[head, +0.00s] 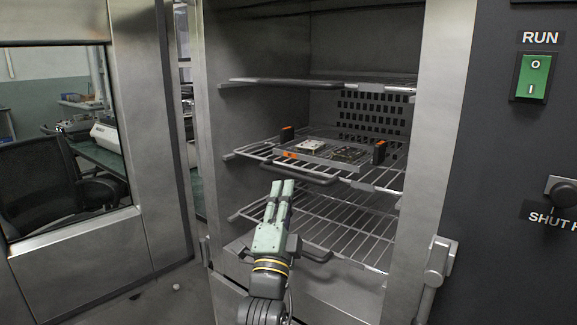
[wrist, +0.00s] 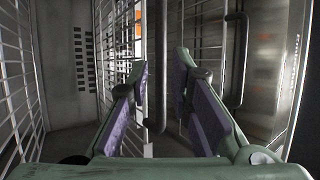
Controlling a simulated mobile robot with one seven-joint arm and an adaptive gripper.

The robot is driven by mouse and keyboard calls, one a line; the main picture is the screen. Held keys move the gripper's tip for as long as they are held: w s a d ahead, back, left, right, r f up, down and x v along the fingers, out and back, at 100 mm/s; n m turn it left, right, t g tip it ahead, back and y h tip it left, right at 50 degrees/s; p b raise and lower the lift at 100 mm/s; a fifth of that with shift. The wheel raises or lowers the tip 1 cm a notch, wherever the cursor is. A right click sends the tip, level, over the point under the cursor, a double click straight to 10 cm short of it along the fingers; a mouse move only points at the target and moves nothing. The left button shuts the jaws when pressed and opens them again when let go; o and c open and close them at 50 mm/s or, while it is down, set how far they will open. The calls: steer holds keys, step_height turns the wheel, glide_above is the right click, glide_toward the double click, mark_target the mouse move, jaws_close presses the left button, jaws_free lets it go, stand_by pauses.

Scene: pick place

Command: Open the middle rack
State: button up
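The middle rack (head: 262,152) is a wire shelf inside the metal chamber, with a dark bar handle (head: 302,177) on its front edge. My gripper (head: 282,184) is just in front of and below the left part of that handle. In the wrist view my gripper (wrist: 160,85) is open, with purple pads and a clear gap between the fingers. The picture there is turned, so racks run upright. The dark handle bar (wrist: 158,60) shows in the gap, beyond or between the fingertips; I cannot tell contact. Neither finger visibly grips it.
The middle rack carries circuit boards (head: 312,147) and black-and-orange blocks (head: 379,152). A top rack (head: 320,84) and a lower rack (head: 345,235) lie above and below; the lower handle (wrist: 238,60) is right of my fingers. The chamber door (head: 80,265) stands open at left.

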mark_target(289, 174)
steer(key=p+x, duration=0.2)
steer(key=x, duration=0.4)
steer(key=shift+c, duration=0.2)
jaws_close()
stand_by(0.5)
